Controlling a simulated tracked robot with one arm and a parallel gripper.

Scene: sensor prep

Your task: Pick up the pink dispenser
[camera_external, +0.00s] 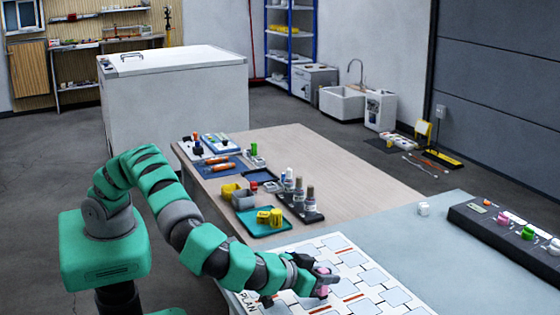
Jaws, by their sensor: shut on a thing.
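The pink dispenser (323,282) shows as a small pink piece between the fingers of my gripper (322,284). My gripper is shut on it, over the white board with blue-grey squares (372,277). The dark fingers hide part of the pink dispenser. I cannot tell whether it touches the board or is held just above it.
A dark rack (515,242) with pink, green and white pieces stands at the right. A small white piece (424,209) stands alone on the grey table. A teal tray (250,221) with yellow items and a dark tray of bottles (315,213) stand beyond the board.

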